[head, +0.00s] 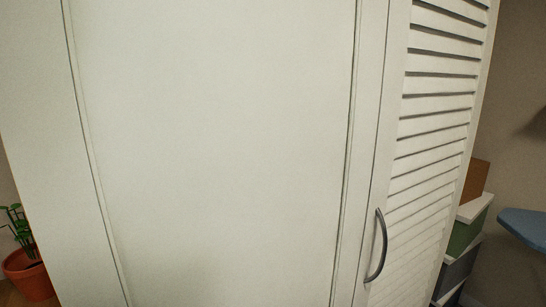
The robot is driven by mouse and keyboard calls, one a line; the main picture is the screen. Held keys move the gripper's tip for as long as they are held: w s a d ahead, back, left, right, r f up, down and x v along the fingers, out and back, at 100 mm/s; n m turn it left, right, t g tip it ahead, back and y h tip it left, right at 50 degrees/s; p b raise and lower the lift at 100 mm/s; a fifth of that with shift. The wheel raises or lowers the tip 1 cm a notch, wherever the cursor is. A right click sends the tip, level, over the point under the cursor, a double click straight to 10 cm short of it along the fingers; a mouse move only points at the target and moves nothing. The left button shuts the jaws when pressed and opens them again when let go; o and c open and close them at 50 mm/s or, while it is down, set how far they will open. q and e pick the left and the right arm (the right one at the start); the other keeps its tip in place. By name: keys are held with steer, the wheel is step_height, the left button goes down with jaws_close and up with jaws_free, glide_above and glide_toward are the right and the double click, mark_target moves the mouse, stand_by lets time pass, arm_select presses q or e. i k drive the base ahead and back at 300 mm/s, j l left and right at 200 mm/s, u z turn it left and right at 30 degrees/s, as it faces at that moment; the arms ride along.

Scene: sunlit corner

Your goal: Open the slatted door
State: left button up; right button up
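The slatted door (424,140) is white with horizontal louvres and stands on the right of the head view. It looks shut, roughly flush with the cabinet's edge. A curved dark grey handle (381,247) is fixed upright on its left side, low in the view. A large plain white panel (215,150) of the cabinet fills the middle and left. Neither of my grippers shows, and nothing touches the handle. The door's lower end is out of view.
Stacked boxes (466,236) in green, grey and brown stand right of the cabinet. A blue flat surface (525,223) juts in at the right edge. A potted plant (27,268) stands at the lower left, beside the cabinet.

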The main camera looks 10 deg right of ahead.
mark_target(438, 57)
steer(key=z, duration=1.45)
